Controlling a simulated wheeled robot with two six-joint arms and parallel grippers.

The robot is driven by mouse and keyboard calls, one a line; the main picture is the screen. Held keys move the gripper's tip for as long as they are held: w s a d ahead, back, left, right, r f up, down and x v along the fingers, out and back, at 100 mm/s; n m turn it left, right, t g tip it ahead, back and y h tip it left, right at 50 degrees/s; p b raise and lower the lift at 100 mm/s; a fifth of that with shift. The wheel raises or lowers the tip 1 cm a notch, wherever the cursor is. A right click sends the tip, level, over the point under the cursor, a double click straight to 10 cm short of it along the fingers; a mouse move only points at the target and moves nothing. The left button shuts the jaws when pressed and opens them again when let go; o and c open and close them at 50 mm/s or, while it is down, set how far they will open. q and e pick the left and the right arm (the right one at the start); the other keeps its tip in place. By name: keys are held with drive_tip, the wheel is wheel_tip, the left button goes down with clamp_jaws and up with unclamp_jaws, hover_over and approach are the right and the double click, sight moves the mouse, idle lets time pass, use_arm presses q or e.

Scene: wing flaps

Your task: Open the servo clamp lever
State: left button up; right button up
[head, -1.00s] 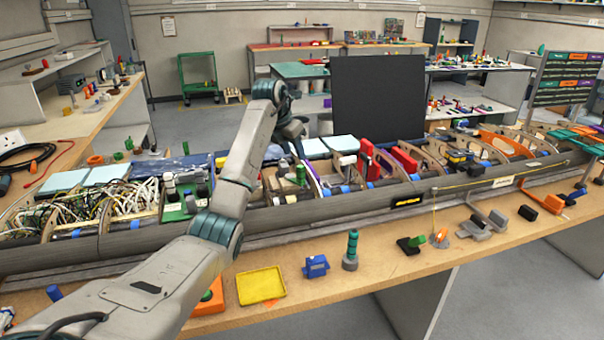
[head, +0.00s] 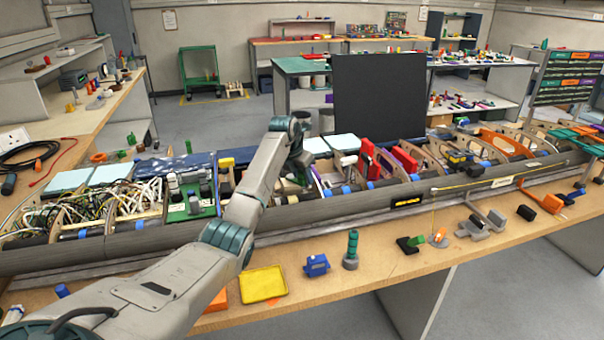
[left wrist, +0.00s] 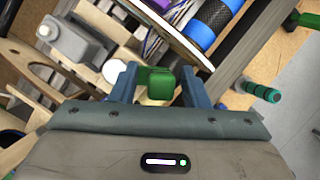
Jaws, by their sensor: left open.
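A green lever-like piece (left wrist: 157,84) shows in the left wrist view, between the two blue-grey fingers of my left gripper (left wrist: 160,74). The fingers are apart, one on each side of it; I cannot tell whether either touches it. A grey box-shaped part with a round knob (left wrist: 78,42), perhaps the servo, lies up and left of the fingers, and a white round piece (left wrist: 114,70) is beside the left finger. In the head view my left gripper (head: 299,172) points down into the middle bay of the wing, and my arm hides the green piece there. My right gripper does not show.
The long grey wing (head: 330,207) with wooden ribs lies across the bench. Red blocks (head: 367,160) stand in a bay to the right. A yellow tray (head: 263,284), a blue block (head: 316,265) and a green-topped post (head: 351,249) sit on the bench's front strip.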

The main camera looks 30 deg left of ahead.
use_arm(q)
clamp_jaws()
